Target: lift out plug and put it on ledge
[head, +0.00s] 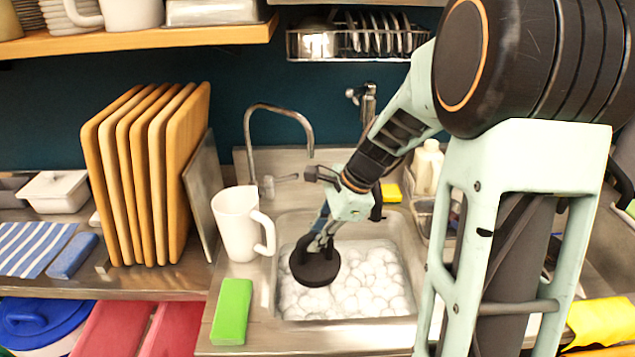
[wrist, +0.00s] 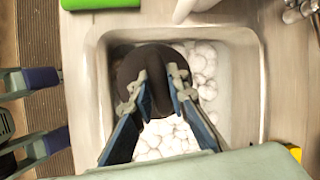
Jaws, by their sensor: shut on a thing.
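The plug (head: 315,267) is a black round disc with a raised grip on top. My gripper (head: 322,238) is shut on that grip and holds the plug over the sink, in front of the white foam. In the wrist view the dark plug (wrist: 140,68) shows between and beyond the fingertips of my gripper (wrist: 158,85). The sink (head: 405,250) is a metal basin with white foam (head: 365,285) in it. The drain is hidden. The ledge could be the metal rim around the basin; I cannot tell which part is meant.
A white pitcher (head: 238,225) stands at the sink's left edge, with a green sponge (head: 232,311) in front of it. A curved faucet (head: 280,112) rises behind. Upright wooden boards (head: 145,175) stand farther left. A yellow sponge (head: 391,192) and a bottle (head: 427,168) are behind on the right.

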